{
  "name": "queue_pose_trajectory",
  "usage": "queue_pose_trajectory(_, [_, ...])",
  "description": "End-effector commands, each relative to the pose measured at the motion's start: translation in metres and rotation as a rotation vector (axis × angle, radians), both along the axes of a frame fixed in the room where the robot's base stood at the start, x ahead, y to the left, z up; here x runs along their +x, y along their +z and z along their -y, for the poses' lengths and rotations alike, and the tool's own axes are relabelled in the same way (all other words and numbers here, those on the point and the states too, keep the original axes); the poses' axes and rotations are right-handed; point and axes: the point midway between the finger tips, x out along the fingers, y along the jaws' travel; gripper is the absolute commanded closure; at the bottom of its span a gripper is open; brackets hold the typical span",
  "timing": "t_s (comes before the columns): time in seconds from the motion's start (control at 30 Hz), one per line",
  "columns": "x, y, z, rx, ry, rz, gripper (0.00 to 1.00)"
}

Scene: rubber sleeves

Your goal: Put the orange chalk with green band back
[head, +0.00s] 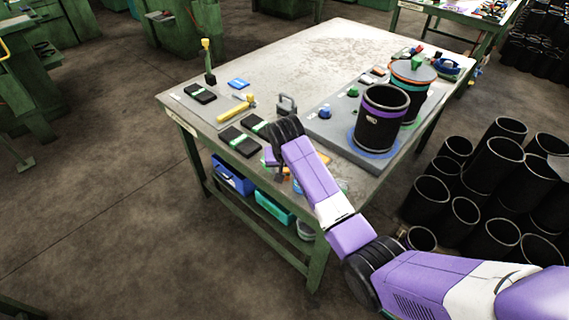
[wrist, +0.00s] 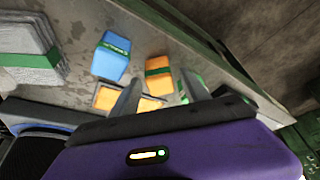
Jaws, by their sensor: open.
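The orange chalk with green band (wrist: 158,76) lies on the grey table top in the wrist view, a short block with the band across it. My gripper (wrist: 164,80) is open, its two dark fingers on either side of the chalk in the picture; I cannot tell how far above it they are. A blue chalk with a green band (wrist: 112,56) lies to its left. More orange pieces (wrist: 106,98) show below, partly hidden by a finger. In the head view my arm covers most of this table corner, and the orange chalk cannot be made out clearly.
A grey banded block (wrist: 30,52) lies at the wrist view's left. In the head view, a black sleeve with a purple band (head: 382,122) stands on a grey board right of my arm. A yellow-handled tool (head: 237,108) and black banded blocks (head: 200,93) lie left.

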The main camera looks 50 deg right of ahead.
Motion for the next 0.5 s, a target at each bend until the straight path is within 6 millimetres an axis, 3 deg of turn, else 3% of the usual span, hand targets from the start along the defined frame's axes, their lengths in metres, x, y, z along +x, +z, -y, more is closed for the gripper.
queue_pose_trajectory(0.5, [-0.025, 0.087, -0.025, -0.001, 0.001, 0.003, 0.46])
